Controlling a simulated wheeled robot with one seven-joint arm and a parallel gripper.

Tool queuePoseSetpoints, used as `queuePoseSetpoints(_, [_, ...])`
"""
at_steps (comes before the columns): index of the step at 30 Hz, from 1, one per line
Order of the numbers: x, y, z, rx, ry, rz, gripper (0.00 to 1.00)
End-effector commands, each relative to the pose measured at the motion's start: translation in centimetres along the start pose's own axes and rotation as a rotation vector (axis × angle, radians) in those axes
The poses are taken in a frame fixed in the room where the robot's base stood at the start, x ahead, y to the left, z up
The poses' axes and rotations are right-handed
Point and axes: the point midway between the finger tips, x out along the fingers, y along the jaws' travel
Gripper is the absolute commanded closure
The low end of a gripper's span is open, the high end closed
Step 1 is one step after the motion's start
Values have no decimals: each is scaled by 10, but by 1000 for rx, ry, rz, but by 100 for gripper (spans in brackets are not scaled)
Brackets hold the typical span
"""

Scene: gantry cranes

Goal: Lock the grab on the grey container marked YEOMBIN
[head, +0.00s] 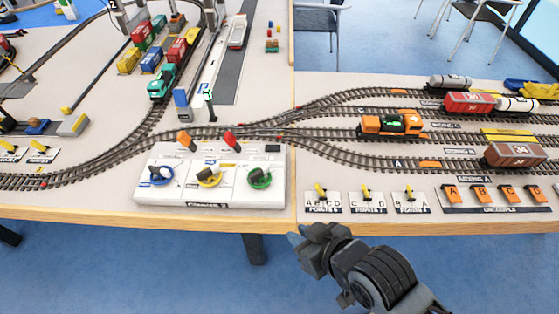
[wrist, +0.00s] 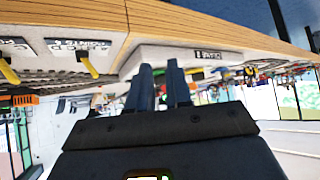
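I cannot make out a grey container marked YEOMBIN or its lettering in either view. Parts of a gantry crane marked 2 (head: 118,12) show at the top left of the head view, cut off by the edge; its grab is not clear. A white control panel (head: 150,193) lies at the table's front edge. My gripper (head: 303,236) is in front of the table edge, right of the panel, slightly open and empty in the wrist view (wrist: 160,75).
An orange locomotive (head: 391,124) and wagons (head: 514,154) are on the right tracks. Yellow point levers (head: 366,192) and orange uncouple switches (head: 480,195) line the right front edge.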

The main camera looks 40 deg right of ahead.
Motion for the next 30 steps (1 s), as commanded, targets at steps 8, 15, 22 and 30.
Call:
queuePoseSetpoints(8, [-99, 4, 40, 10, 198, 28, 100])
queuePoseSetpoints(15, [-192, 9, 39, -7, 368, 40, 100])
queuePoseSetpoints(22, [-245, 12, 27, -24, 469, 38, 100])
queuePoseSetpoints(30, [-255, 12, 23, -27, 491, 36, 100])
